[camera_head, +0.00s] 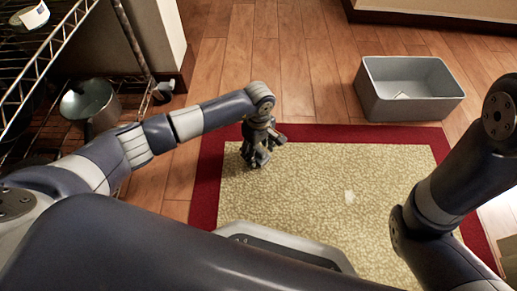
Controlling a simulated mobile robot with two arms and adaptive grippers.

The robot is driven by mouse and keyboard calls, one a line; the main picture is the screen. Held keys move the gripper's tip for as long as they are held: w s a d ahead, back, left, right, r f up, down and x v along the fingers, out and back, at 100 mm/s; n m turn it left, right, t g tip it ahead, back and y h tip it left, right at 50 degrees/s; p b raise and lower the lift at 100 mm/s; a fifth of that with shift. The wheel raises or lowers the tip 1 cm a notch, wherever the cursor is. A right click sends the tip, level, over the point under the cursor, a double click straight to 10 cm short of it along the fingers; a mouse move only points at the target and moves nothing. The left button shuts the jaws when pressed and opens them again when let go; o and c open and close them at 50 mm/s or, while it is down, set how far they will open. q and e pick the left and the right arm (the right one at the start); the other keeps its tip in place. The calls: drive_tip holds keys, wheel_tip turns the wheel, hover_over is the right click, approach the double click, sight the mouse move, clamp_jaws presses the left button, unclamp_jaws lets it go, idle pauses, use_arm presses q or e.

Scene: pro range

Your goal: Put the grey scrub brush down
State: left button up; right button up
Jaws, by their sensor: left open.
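My left gripper (261,150) points down over the upper left part of the mat and is open. It shows small and dark, and I cannot tell its height above the mat. I cannot make out the grey scrub brush for certain; dark grey shapes at the fingers may be only the gripper itself. My right arm comes in at the right edge, and its gripper is out of view.
A beige mat (310,180) with a red border lies on the wooden floor. A small pale patch (349,197) shows on it. An open grey bin (415,109) stands beyond its upper right. A wire rack with a metal pot (90,104) is at left.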

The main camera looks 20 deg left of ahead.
sight(258, 149)
use_arm(q)
wheel_tip(258, 149, up, 12)
drive_tip(key=p, duration=0.8)
drive_tip(key=shift+f, duration=0.2)
